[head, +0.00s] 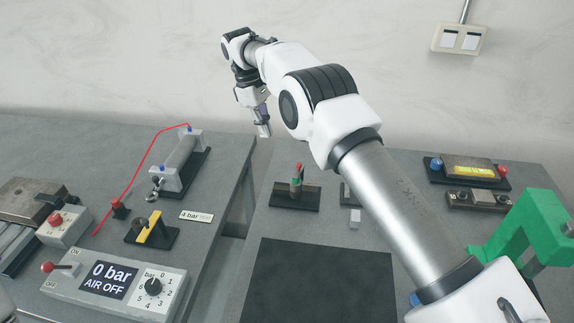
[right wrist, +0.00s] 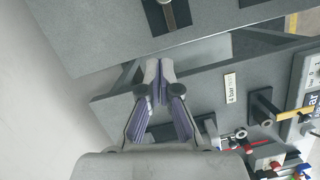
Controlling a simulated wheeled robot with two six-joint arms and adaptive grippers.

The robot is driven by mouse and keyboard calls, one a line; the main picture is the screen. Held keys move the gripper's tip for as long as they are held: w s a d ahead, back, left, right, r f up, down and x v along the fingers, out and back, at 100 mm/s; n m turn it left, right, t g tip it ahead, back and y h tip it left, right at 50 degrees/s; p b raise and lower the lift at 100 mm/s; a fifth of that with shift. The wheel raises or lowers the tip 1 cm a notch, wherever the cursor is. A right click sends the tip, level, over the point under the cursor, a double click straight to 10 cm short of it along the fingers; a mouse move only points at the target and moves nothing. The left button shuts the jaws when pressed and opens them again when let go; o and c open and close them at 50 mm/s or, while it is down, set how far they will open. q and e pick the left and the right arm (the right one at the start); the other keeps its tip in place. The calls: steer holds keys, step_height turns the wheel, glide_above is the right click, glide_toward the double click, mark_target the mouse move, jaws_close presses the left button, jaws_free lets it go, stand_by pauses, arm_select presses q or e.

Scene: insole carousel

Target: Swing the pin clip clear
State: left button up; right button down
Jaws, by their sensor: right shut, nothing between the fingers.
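In the head view a grey air cylinder (head: 180,160) lies on a black base on the left table. A small metal ring-shaped part (head: 153,196) shows at its near end, beside a blue fitting. I cannot tell for certain which part is the pin clip. My right gripper (head: 265,130) hangs fingers-down beyond the gap between the tables, well apart from the cylinder. Its fingertips (right wrist: 158,66) meet in the right wrist view, with nothing between them. The cylinder end in that view (right wrist: 240,134) is partly hidden by the gripper. My left gripper is out of view.
A control box (head: 115,285) reads 0 bar, AIR OFF. The right table holds a small stand (head: 296,190), a black mat (head: 325,285) and a green frame (head: 530,225).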

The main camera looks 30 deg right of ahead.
mark_target(299, 168)
steer(key=s+d+f+p, duration=0.2)
steer(key=s+d+f, duration=0.2)
steer(key=f, duration=0.5)
steer(key=shift+s+f+p, duration=0.25)
steer(key=shift+s+p, duration=0.1)
steer(key=shift+s, duration=0.35)
steer(key=shift+a, duration=0.1)
